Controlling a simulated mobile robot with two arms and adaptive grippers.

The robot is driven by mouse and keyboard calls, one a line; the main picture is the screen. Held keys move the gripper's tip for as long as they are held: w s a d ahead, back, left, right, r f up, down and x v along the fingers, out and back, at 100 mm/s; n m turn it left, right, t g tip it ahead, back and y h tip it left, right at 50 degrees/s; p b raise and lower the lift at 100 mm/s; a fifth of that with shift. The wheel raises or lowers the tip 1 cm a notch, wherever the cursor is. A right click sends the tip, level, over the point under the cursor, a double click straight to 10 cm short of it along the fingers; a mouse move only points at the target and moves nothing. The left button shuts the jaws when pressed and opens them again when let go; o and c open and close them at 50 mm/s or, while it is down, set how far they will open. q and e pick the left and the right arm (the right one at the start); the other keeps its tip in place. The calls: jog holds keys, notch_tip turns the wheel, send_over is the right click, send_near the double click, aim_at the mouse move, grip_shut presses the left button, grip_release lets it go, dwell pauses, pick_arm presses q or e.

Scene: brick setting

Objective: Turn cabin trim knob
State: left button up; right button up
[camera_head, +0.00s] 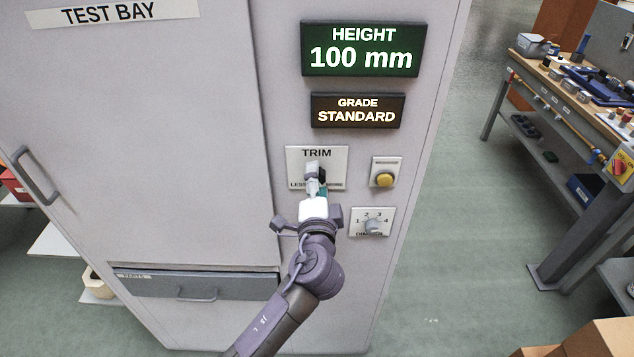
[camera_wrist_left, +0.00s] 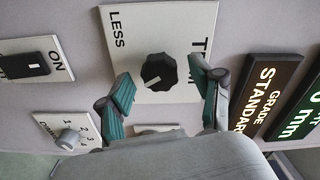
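The trim knob (camera_wrist_left: 159,71) is a round black knob with a pale pointer mark, on a white plate (camera_wrist_left: 120,20) marked LESS and TRIM. In the head view, the plate (camera_head: 297,156) is on the cabinet front, and my gripper largely hides the knob. My left gripper (camera_head: 316,178) is in front of the plate. In the left wrist view its green-padded fingers (camera_wrist_left: 160,84) are apart, one to each side of the knob, with visible gaps; I cannot tell how far they are from the plate. My right gripper is not in view.
Screens read HEIGHT 100 mm (camera_head: 362,49) and GRADE STANDARD (camera_head: 357,110). A yellow button (camera_head: 385,180) and a dimmer dial (camera_head: 373,226) are right of my gripper. An ON switch (camera_wrist_left: 25,65) shows in the wrist view. A workbench (camera_head: 560,95) stands at right, with open floor between.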

pick_arm(q)
jog(key=s, duration=1.2)
dwell(0.3)
